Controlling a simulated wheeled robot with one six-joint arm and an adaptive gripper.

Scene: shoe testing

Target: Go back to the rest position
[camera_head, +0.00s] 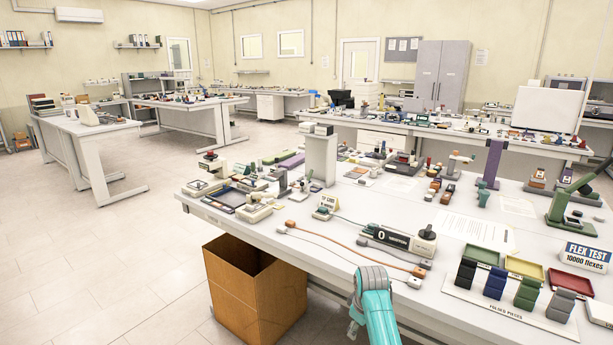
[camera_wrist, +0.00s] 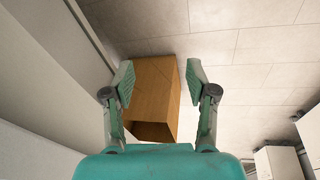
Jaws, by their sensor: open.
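My gripper (camera_wrist: 160,88) is open in the wrist view, its two fingers wide apart with nothing between them. Beyond the fingers is a brown cardboard box (camera_wrist: 158,85) on the floor. In the head view the same box (camera_head: 262,300) stands open-topped beside the front left of the workbench. My teal arm (camera_head: 375,305) rises at the bottom middle of the head view, near the bench's front edge. My gripper's fingers cannot be made out clearly in the head view.
Other benches (camera_head: 95,135) stand behind. The tiled floor (camera_head: 90,250) at the left is clear.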

